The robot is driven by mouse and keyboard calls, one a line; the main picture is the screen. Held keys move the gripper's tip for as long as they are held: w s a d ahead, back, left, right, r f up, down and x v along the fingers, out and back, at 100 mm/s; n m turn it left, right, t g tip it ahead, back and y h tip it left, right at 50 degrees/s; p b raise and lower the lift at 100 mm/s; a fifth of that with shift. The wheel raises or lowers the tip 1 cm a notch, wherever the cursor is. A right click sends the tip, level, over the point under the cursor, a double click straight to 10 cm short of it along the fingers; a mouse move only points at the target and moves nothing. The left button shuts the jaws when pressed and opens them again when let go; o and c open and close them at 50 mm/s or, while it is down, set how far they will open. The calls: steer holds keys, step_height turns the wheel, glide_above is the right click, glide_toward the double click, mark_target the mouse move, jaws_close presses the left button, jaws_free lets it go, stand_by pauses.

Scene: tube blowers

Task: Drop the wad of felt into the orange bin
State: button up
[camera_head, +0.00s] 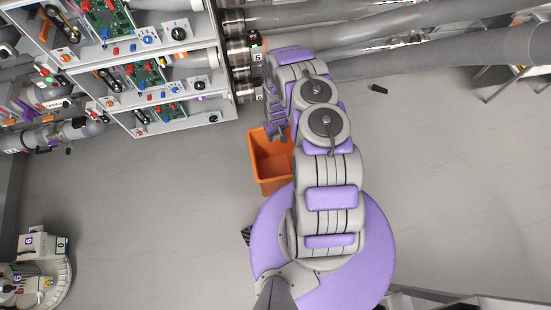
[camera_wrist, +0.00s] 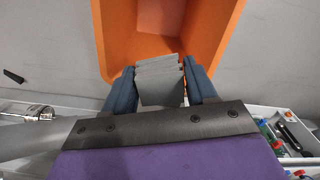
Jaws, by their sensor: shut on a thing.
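The wad of felt (camera_wrist: 160,82) is a grey, layered block between the two blue fingers of my gripper (camera_wrist: 161,88) in the wrist view. My gripper is shut on it. The orange bin (camera_wrist: 120,30) opens behind the felt in the wrist view, and the felt and fingertips overlap its opening and near rim. In the head view the orange bin (camera_head: 271,181) stands on the floor, left of my arm. My gripper (camera_head: 283,133) is mostly hidden by the arm there, near the bin's far edge. The felt cannot be made out clearly in the head view.
A shelf rack (camera_head: 165,75) with circuit boards and knobs stands at the upper left. Large grey pipes (camera_head: 430,50) run along the top. A small dark object (camera_head: 379,89) lies on the floor at right. Open floor (camera_head: 160,200) lies left of the bin.

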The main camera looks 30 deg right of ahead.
steer(key=shift+s+d+f, duration=0.1)
steer(key=shift+f, duration=0.7)
step_height(320, 180, down, 6)
steer(key=b, duration=0.4)
steer(key=shift+r+b, duration=0.25)
steer(key=shift+b, duration=0.05)
steer(key=o, duration=1.2)
step_height(320, 180, up, 17)
steer(key=p, duration=0.7)
steer(key=shift+r+p, duration=0.15)
steer(key=shift+p, duration=0.2)
